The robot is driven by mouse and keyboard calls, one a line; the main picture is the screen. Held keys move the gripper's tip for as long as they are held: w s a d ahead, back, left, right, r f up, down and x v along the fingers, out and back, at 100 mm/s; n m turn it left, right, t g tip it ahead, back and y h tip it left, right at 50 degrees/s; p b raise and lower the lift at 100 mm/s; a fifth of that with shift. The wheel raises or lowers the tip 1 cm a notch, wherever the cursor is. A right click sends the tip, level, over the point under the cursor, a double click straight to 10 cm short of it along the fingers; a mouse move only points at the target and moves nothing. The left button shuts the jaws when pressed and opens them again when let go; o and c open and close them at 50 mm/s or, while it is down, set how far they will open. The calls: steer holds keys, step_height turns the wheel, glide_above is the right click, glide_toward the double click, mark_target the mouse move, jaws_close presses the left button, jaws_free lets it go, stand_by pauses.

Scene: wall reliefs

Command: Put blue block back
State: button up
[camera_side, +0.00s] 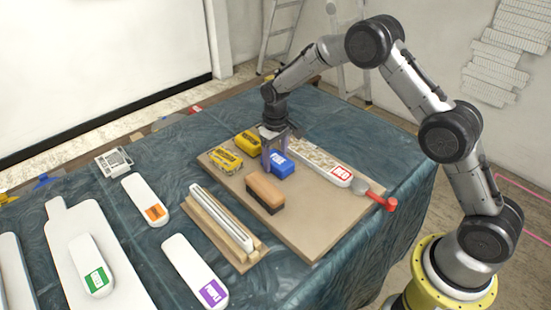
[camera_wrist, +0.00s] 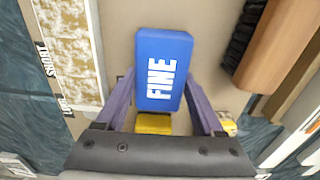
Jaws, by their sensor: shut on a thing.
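The blue block (camera_side: 281,166) is on or just above the brown board (camera_side: 302,233) in the side view; I cannot tell if it touches. In the wrist view the blue block (camera_wrist: 162,70) shows a white "FINE" label and lies between the two purple fingers. My gripper (camera_side: 270,155) points down and is shut on the blue block. It also shows in the wrist view (camera_wrist: 162,90) with a finger on each side of the block. The lower faces of the block are hidden.
Yellow blocks (camera_side: 226,159) and a wooden brush (camera_side: 265,193) sit near the blue block on the board. A long patterned strip with a red label (camera_side: 340,173) and a red-handled tool (camera_side: 377,200) lie right. White pieces (camera_side: 145,200) lie on the cloth left.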

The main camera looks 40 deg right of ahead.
mark_target(276, 158)
steer(key=shift+f, duration=0.1)
steer(key=o, duration=1.2)
step_height(276, 158, up, 13)
steer(key=s+r+t, duration=0.1)
steer(key=s+r, duration=0.7)
steer(key=r, duration=0.1)
steer(key=s+r+t, duration=0.2)
steer(key=s+r, duration=0.3)
steer(key=s, duration=0.4)
steer(key=s+d+f+t, duration=0.1)
steer(key=s+f+t, duration=0.1)
steer(key=s, duration=1.6)
steer(key=shift+s+t, duration=0.15)
steer(key=shift+t, duration=0.15)
